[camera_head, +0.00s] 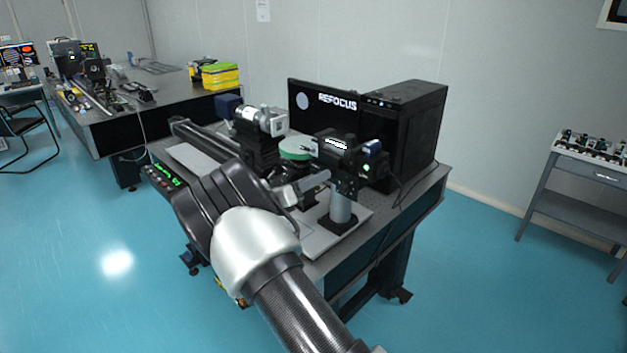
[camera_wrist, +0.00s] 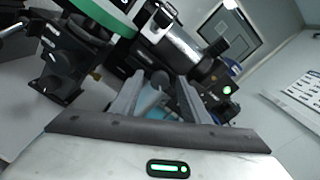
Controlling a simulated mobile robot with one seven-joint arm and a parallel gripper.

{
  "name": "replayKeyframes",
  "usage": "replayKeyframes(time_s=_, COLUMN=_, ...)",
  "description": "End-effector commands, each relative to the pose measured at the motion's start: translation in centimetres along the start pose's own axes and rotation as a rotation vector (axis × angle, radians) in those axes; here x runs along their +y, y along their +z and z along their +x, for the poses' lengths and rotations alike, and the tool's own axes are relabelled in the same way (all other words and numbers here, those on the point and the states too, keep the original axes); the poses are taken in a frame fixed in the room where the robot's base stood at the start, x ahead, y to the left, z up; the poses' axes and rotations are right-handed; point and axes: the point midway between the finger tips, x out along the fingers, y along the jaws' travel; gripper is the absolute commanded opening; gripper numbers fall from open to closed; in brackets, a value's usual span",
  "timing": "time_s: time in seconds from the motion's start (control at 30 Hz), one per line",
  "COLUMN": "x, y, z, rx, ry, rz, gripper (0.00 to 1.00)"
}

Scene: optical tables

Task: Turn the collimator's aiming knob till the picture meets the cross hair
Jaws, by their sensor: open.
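My gripper (camera_head: 312,190) reaches over the near side of the optical table in the head view. In the wrist view my gripper (camera_wrist: 160,98) is open, with its two grey fingers apart and a pale cylindrical post (camera_wrist: 150,101) showing beyond the gap. A black and silver optical barrel (camera_wrist: 182,48) lies just above the fingertips. Small black knobs (camera_wrist: 52,82) show at the left of the wrist view; I cannot tell which is the aiming knob. The monitor (camera_head: 323,108) shows a grey disc and the word "REFOCUS"; no cross hair can be made out.
A green-rimmed round part (camera_head: 295,150) sits between a silver-barrelled unit (camera_head: 262,120) and a black unit (camera_head: 340,155) on a post (camera_head: 340,207). A black computer case (camera_head: 408,130) stands behind. Another table (camera_head: 150,120) is at left, a cart (camera_head: 585,195) at right.

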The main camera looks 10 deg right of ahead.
Motion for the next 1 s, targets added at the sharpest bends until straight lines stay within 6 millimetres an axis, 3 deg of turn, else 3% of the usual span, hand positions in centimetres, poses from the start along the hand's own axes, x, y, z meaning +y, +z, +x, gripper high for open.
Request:
replayKeyframes(time_s=0.17, x=0.1, y=0.0, z=-1.1, rx=0.000, ry=0.002, rz=0.000, gripper=0.42)
replayKeyframes(time_s=0.7, x=0.1, y=-0.1, z=-13.4, rx=-0.001, ry=0.004, rz=-0.001, gripper=0.42)
replayKeyframes(time_s=1.0, x=0.0, y=0.0, z=-17.1, rx=-0.001, ry=0.001, rz=0.000, gripper=0.42)
